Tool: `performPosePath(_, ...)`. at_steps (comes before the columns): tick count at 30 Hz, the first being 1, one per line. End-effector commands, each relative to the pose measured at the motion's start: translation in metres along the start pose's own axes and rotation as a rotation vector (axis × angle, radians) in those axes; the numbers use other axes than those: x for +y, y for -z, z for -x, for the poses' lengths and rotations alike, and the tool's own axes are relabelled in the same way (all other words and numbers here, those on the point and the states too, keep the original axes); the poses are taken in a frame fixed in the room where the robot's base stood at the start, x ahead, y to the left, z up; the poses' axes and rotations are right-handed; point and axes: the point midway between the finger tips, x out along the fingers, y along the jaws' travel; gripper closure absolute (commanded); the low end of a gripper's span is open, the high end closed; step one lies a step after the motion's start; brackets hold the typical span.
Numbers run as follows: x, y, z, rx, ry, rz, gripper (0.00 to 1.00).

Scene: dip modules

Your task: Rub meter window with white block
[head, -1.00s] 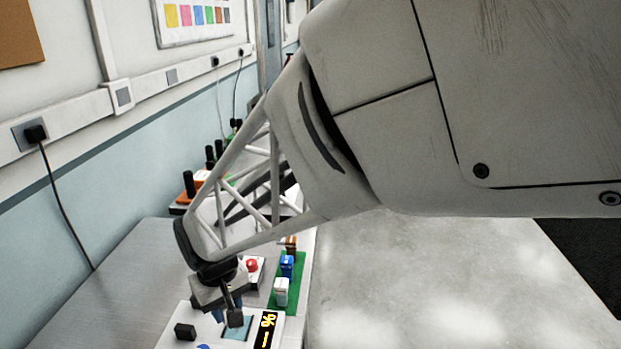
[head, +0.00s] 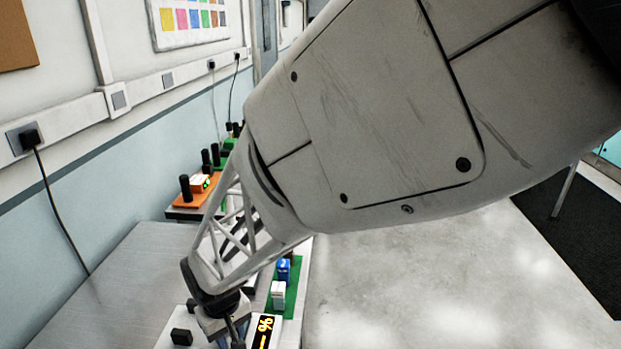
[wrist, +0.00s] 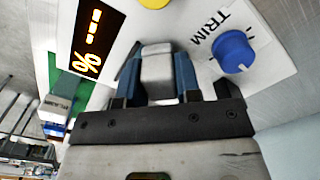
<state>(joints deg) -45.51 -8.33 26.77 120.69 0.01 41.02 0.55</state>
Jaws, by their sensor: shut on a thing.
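In the wrist view my gripper (wrist: 157,90) is shut on the white block (wrist: 157,70), which sits between its blue-sided fingers. The block is over the white meter panel, right beside the black display (wrist: 97,40) with its glowing yellow % sign. The display also shows in the head view (head: 264,331). The teal meter window is hidden behind the block and gripper; I cannot tell whether the block touches it. In the head view my gripper (head: 237,338) points down at the panel, with its tip near the bottom edge.
A blue TRIM knob (wrist: 232,52) and a yellow part (wrist: 154,3) are on the panel near the block. A green mat (head: 291,300) holds a white module (head: 278,294) and a blue module (head: 283,270).

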Motion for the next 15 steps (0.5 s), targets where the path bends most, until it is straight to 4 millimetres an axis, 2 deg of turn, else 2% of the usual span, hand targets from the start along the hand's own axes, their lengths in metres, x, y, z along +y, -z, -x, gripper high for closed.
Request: performPosePath(15,0.034,0.033,-0.001,0.001,0.0,-0.001,0.95)
